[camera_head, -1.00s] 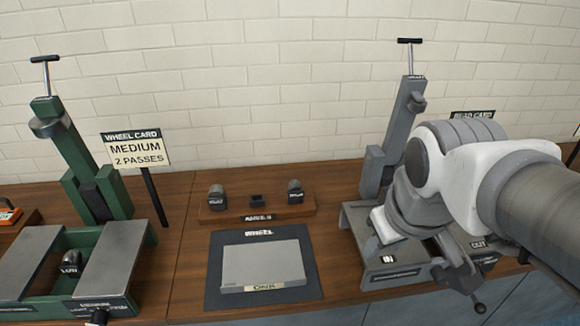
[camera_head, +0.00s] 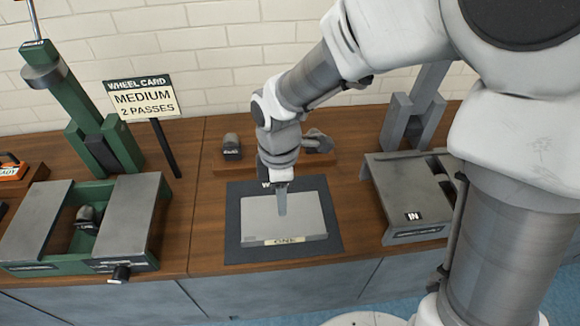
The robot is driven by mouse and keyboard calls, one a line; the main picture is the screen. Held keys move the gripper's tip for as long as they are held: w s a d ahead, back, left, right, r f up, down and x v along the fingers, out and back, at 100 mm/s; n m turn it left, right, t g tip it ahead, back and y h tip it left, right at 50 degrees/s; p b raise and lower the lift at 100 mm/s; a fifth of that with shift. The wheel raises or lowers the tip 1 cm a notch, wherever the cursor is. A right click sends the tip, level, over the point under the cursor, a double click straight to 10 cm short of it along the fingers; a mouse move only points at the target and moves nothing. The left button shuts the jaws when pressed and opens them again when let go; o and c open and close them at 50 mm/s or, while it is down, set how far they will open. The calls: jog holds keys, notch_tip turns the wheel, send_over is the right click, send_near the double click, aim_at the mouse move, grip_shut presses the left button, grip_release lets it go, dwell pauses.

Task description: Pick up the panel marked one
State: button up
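The panel marked one (camera_head: 303,225) is a flat light-grey sheet with a cream "ONE" label on its front edge. It lies flat on a dark mat (camera_head: 233,247) on the wooden bench. My gripper (camera_head: 282,210) points down over the middle of the panel, its tip in front of the panel's surface. I cannot tell whether it touches the panel. The fingers show edge-on as one narrow grey shape, so their opening does not show. My wrist hides most of the mat's "WHEEL" label.
A green machine (camera_head: 140,222) stands at left with a wheel card sign (camera_head: 142,98) beside it. A grey machine (camera_head: 415,200) marked "IN" stands at right, partly behind my arm. A wooden rack (camera_head: 222,163) with dark blocks is behind the mat. Bare bench lies left of the mat.

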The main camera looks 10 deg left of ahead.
jog(key=b, duration=0.2)
send_near(285, 234)
jog(key=shift+s+a+f, duration=0.1)
jog(key=shift+s+f, duration=0.1)
jog(key=shift+s, duration=0.35)
jog(key=shift+s+f, duration=0.15)
jog(key=shift+s, duration=0.35)
jog(key=f, duration=0.5)
jog(key=shift+s+d, duration=0.15)
jog(key=shift+d, duration=0.1)
grip_shut()
